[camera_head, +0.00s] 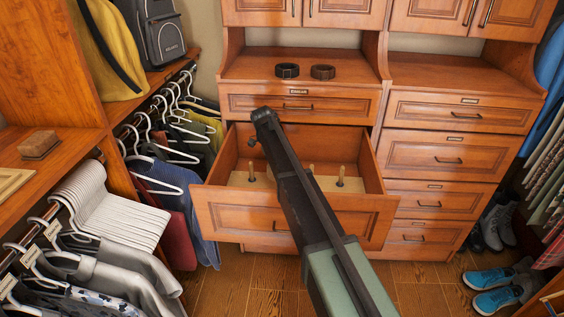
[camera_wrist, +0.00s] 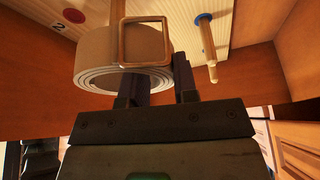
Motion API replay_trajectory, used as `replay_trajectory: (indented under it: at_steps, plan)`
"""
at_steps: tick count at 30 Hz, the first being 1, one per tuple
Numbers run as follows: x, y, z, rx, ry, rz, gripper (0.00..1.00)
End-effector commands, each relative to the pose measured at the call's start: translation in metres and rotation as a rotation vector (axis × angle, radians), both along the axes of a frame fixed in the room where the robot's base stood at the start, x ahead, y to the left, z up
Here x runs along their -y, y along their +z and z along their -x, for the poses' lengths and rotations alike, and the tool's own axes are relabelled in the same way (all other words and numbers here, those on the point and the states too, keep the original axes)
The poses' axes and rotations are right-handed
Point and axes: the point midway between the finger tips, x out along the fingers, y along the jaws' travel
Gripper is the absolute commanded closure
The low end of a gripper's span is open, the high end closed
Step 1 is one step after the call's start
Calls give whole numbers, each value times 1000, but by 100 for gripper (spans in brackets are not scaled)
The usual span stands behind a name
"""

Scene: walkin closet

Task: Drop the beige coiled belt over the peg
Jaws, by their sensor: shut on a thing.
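The beige coiled belt (camera_wrist: 95,50) is in my gripper (camera_wrist: 162,88), with its square metal buckle (camera_wrist: 124,42) facing the camera in the wrist view. The two dark fingers are at the coil's near side. A wooden peg (camera_wrist: 208,45) on a blue base stands to the right of the coil, apart from it in that view. A red round marker (camera_wrist: 74,15) shows at upper left. In the head view, the open drawer (camera_head: 290,215) has a left peg (camera_head: 251,170) and a right peg (camera_head: 340,172). My arm crosses over the drawer; I cannot make out the belt there.
Two dark coiled belts (camera_head: 287,70) (camera_head: 323,72) lie on the counter (camera_head: 255,66) above the drawer. Hanging clothes and white hangers (camera_head: 115,205) are close on the left. Closed drawers (camera_head: 440,155) stand on the right. Blue shoes (camera_head: 495,290) are on the floor.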

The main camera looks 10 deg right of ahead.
Motion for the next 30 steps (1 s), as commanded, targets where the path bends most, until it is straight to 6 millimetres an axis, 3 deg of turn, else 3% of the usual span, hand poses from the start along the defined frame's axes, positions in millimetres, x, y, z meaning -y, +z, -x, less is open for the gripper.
replay_trajectory:
  at_steps: [18,30]
  plan:
    - [0,-26,0,0,0,0,100]
    - [0,-26,0,0,0,0,100]
